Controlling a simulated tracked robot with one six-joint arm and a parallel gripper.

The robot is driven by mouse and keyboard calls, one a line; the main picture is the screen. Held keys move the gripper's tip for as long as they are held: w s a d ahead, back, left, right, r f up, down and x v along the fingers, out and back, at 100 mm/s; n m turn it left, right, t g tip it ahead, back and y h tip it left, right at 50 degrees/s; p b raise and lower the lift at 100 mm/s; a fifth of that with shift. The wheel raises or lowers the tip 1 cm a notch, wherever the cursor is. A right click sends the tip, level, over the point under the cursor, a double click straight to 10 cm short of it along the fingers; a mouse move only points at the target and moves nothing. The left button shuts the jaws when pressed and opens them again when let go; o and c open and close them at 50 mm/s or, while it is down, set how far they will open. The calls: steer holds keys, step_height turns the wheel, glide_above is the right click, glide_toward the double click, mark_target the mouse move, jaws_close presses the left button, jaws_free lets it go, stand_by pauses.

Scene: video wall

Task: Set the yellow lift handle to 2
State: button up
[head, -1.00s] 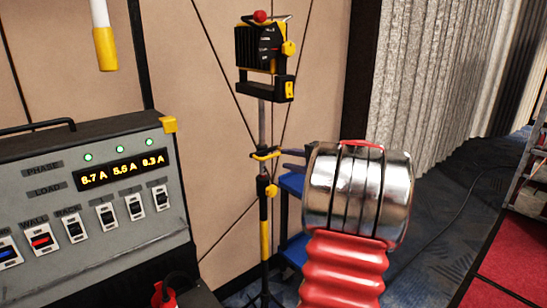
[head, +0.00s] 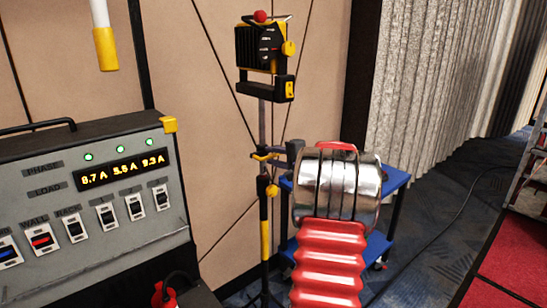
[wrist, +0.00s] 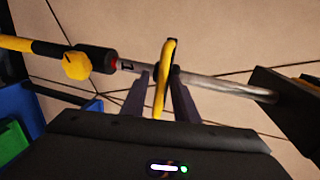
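The yellow lift handle (head: 265,155) sticks out from the upright pole of the light stand (head: 262,125) in the head view. In the wrist view the pole lies across the picture and the yellow handle (wrist: 166,75) stands between the two fingers of my gripper (wrist: 162,78). The gripper looks open, with a small gap on the handle's left; contact on the right is unclear. In the head view my gripper (head: 290,155) is at the pole, mostly hidden by my own wrist.
A lamp head (head: 262,50) tops the stand. A yellow knob (head: 271,190) sits lower on the pole. A grey power box (head: 90,200) with switches is at left. A blue cart (head: 395,183) stands behind my arm.

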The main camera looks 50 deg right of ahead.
jaws_close()
steer(key=shift+f, duration=0.1)
stand_by(0.3)
steer(key=shift+a, duration=0.1)
